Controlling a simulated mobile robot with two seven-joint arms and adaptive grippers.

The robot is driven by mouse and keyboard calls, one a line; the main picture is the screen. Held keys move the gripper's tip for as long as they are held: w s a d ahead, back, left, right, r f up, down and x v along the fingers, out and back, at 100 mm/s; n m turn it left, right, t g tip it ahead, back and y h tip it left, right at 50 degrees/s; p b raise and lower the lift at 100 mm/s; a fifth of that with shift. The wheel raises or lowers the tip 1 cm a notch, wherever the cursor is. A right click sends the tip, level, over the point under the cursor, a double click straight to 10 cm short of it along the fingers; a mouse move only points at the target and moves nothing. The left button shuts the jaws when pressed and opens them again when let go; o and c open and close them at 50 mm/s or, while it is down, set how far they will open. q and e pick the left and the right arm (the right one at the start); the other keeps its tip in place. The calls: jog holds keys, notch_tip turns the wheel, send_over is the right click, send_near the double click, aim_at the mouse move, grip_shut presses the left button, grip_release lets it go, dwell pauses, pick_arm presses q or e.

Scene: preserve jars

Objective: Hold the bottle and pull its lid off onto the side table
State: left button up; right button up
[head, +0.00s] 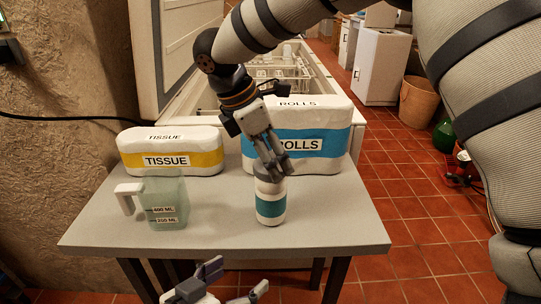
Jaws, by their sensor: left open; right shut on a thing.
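The bottle (270,208) is white with a teal band and stands upright on the side table (335,232), right of its middle. My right gripper (272,168) reaches down from above and is shut around the top of the bottle. Its fingers hide most of the lid, so I cannot see its shape or whether it is apart from the neck. My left gripper (236,280) is open and empty at the bottom of the view, in front of the table's front edge and below the bottle.
A clear measuring jug (167,205) with a white handle stands left of the bottle. A yellow-banded tissue pack (170,150) and a blue-banded rolls pack (318,135) stand behind. An open chest (290,60) is beyond the table. The table's front right is clear.

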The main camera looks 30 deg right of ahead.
pick_arm(q)
jog(key=m+t+h, duration=0.2)
send_near(264, 205)
jog(key=w+d, duration=0.1)
jog(key=x, duration=1.2)
jog(key=shift+s+f, duration=0.1)
jog(key=shift+f, duration=0.3)
jog(key=c, duration=1.7)
jog(key=shift+o, duration=0.2)
jog(key=o, duration=1.7)
jog(key=shift+c, duration=0.2)
